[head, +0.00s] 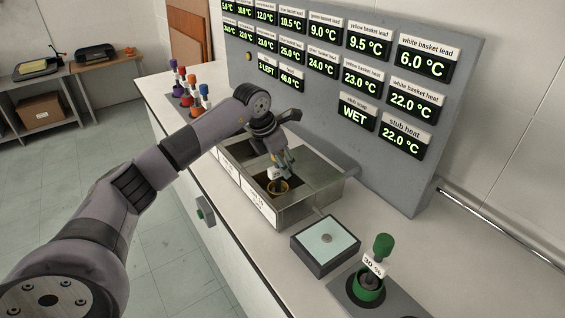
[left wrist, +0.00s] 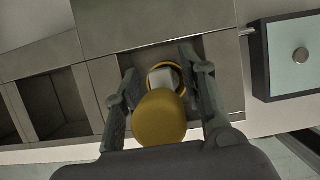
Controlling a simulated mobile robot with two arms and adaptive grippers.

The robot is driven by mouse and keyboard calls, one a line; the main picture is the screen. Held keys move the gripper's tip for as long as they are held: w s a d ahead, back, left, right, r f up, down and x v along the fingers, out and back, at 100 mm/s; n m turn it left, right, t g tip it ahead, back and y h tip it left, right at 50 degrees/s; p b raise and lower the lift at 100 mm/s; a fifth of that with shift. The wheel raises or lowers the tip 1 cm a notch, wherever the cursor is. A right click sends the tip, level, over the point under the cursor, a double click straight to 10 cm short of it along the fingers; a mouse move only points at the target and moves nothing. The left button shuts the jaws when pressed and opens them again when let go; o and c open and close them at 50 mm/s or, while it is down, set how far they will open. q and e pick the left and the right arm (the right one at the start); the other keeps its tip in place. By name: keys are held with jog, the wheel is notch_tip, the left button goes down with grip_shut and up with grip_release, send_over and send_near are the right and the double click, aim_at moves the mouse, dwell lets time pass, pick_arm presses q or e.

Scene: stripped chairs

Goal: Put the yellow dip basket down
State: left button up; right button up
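The yellow dip basket (head: 278,187) is in the near compartment of the steel bath (head: 318,190), with its yellow rim and a white tag showing. In the left wrist view its round yellow handle knob (left wrist: 160,118) stands between my fingers, with the rim and pale tag beyond it. My left gripper (head: 284,162) reaches down over this compartment; it also shows in the left wrist view (left wrist: 160,75). Its fingers are spread around the knob, with a visible gap on the right side. Whether the basket touches the compartment floor is hidden. My right gripper is not in view.
A grey panel of temperature displays (head: 345,70) stands behind the bath. Several baskets with coloured knobs (head: 188,90) stand at the counter's far end. A box with a pale top (head: 326,242) and a green-knobbed basket in a holder (head: 368,283) are nearer.

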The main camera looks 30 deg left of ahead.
aim_at(270, 170)
pick_arm(q)
jog(key=shift+r, duration=0.1)
jog(key=shift+r, duration=0.2)
jog(key=b+v, duration=0.2)
jog(key=v, duration=0.9)
jog(key=shift+s+r, duration=0.2)
jog(key=shift+r, duration=0.2)
